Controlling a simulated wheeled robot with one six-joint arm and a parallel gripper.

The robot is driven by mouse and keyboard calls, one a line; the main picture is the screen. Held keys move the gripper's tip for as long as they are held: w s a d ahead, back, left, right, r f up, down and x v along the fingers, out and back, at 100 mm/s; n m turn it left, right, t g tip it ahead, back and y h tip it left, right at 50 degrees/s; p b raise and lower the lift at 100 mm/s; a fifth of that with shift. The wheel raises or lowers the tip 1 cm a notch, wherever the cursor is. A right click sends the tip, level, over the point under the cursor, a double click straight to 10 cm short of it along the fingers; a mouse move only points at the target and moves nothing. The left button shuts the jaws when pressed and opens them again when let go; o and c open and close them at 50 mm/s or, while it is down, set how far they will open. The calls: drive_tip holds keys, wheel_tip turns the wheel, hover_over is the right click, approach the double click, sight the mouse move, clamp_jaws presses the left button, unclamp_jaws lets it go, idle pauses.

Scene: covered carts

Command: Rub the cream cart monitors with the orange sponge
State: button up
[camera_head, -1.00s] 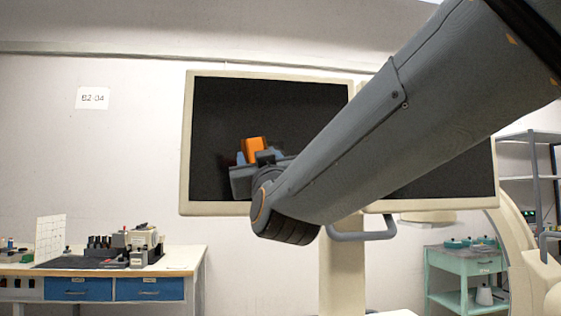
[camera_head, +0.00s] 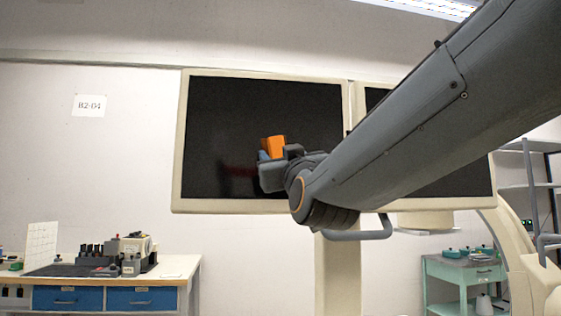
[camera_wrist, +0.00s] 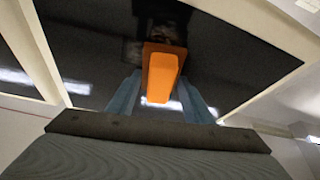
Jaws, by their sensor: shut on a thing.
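The cream cart carries two dark monitors with cream frames side by side. The left monitor (camera_head: 225,120) shows almost whole in the head view; the right monitor (camera_head: 455,175) is largely hidden behind my arm. My gripper (camera_head: 268,160) is shut on the orange sponge (camera_head: 274,147) in front of the left monitor's lower middle. In the wrist view the sponge (camera_wrist: 162,76) sits between the blue fingers, with the dark screen (camera_wrist: 90,50) beyond it and a reflection in it. I cannot tell whether the sponge touches the screen.
A workbench (camera_head: 175,268) with blue drawers and small devices stands at the lower left. A green cart (camera_head: 462,268) and a grey shelf rack (camera_head: 530,187) stand at the right. A grey handle (camera_head: 365,234) juts out below the monitors.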

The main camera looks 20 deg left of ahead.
drive_tip(key=w+d+b, duration=0.3)
drive_tip(key=d+b, duration=0.2)
drive_tip(key=shift+w+d, duration=0.35)
idle(0.4)
drive_tip(key=shift+s, duration=0.1)
drive_tip(key=shift+s+d+b, duration=0.2)
drive_tip(key=shift+s+d, duration=0.35)
drive_tip(key=shift+s, duration=0.25)
drive_tip(key=shift+s+d+b, duration=0.15)
drive_tip(key=shift+s+d, duration=0.35)
drive_tip(key=shift+s, duration=0.3)
drive_tip(key=shift+s+d+b, duration=0.2)
drive_tip(key=shift+s+d, duration=0.35)
drive_tip(key=shift+s, duration=0.25)
drive_tip(key=s+p, duration=0.1)
drive_tip(key=s+d+p, duration=0.1)
drive_tip(key=p, duration=0.1)
drive_tip(key=shift+s+d+r, duration=0.15)
drive_tip(key=shift+s+d, duration=0.1)
drive_tip(key=shift+d, duration=0.05)
